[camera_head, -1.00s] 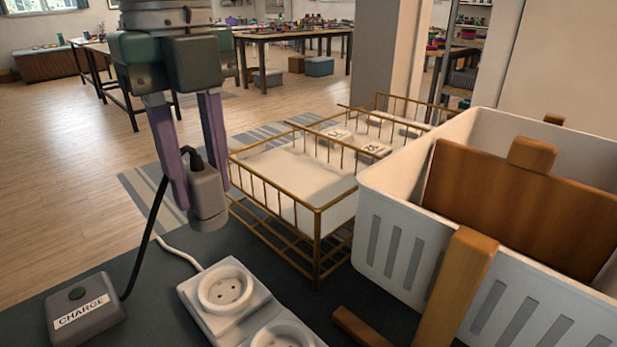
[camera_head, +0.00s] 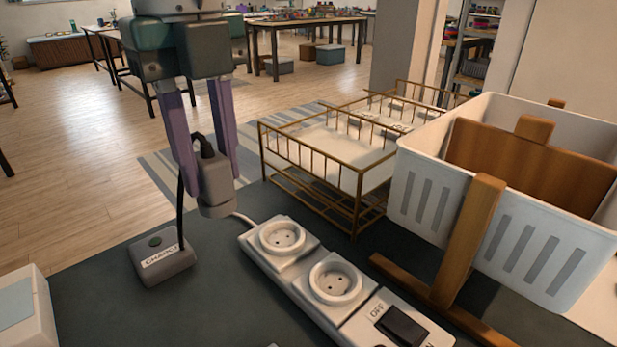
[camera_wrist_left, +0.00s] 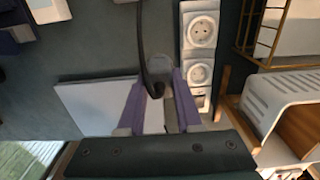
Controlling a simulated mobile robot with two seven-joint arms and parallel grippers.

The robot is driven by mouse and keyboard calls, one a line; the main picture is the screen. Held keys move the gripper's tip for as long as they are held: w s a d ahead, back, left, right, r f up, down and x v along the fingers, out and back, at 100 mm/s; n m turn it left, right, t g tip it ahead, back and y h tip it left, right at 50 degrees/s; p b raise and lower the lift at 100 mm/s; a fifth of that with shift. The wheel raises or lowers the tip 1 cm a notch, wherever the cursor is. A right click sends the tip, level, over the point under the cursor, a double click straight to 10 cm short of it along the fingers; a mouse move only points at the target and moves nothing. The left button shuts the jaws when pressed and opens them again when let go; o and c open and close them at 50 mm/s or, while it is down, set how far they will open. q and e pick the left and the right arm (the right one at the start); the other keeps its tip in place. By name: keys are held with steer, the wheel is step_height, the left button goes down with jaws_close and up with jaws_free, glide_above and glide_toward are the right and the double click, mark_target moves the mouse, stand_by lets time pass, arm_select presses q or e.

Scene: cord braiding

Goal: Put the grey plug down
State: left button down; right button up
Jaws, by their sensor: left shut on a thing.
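My left gripper (camera_head: 211,186) is shut on the grey plug (camera_head: 217,200), with its purple fingers on either side. The plug hangs with its round end down, above the dark table top, and a black cord leaves its top. The cord runs down to a grey box labelled CHARGE (camera_head: 162,262) on the table. In the left wrist view, the plug (camera_wrist_left: 158,66) shows between the fingers, partly hidden by the cord. A white power strip (camera_head: 310,258) with two round sockets, both empty, lies right of the plug. My right gripper is not in view.
A brass wire rack (camera_head: 356,190) and a white slotted basket (camera_head: 412,196) stand at the right. A wooden stand (camera_head: 470,240) is in front of the basket. A white box (camera_head: 36,305) is at the lower left.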

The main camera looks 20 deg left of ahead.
arm_select(q)
step_height(320, 180, down, 12)
steer(key=shift+w+r+b, duration=0.15)
steer(key=shift+r+b, duration=0.05)
steer(key=shift+b, duration=0.9)
step_height(320, 180, down, 4)
steer(key=shift+f+b, duration=0.2)
steer(key=shift+b, duration=0.4)
steer(key=c, duration=0.6)
jaws_free()
